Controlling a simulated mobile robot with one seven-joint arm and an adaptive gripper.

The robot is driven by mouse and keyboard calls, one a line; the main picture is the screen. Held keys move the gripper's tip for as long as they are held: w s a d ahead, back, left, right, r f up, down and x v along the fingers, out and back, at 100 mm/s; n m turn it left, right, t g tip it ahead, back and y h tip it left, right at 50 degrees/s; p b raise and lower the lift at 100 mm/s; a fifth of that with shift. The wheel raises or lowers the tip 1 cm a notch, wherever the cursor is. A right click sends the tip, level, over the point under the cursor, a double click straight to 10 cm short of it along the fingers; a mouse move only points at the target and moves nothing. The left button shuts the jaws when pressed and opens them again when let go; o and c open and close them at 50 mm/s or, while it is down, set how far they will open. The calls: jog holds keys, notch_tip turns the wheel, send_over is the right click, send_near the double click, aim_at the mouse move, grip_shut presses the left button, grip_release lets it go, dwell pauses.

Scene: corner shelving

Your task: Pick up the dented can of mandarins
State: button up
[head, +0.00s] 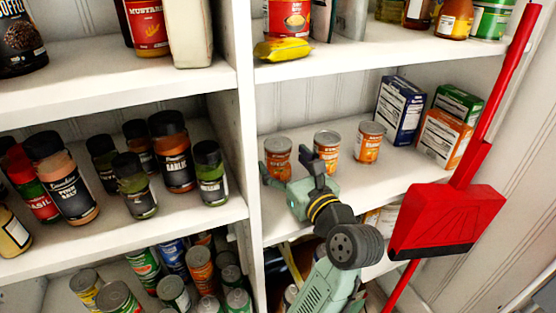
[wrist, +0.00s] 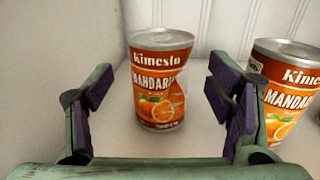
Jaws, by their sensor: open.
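The dented can of mandarins (wrist: 158,88) stands upright on the shelf in the wrist view, orange with a brown band, its right side pushed in. In the head view it is the leftmost can (head: 278,150) in a row of three, with its lower part partly hidden by my gripper. My gripper (head: 290,166) is open and empty in front of it. In the wrist view the purple-padded fingers of my gripper (wrist: 160,92) frame the can left and right, with clear gaps and the can beyond the tips.
A similar mandarin can (wrist: 288,95) stands close to the right finger. Another can (head: 368,143) and several boxes (head: 400,108) stand farther right. A white upright (head: 246,130) borders the shelf on the left. A red dustpan (head: 447,215) hangs in front at right.

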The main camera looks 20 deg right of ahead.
aim_at(284, 162)
jog(key=w, duration=0.3)
jog(key=shift+w+a, duration=0.15)
jog(key=shift+w, duration=0.05)
jog(key=c, duration=1.5)
jog(key=shift+c, duration=0.3)
jog(key=shift+r, duration=0.1)
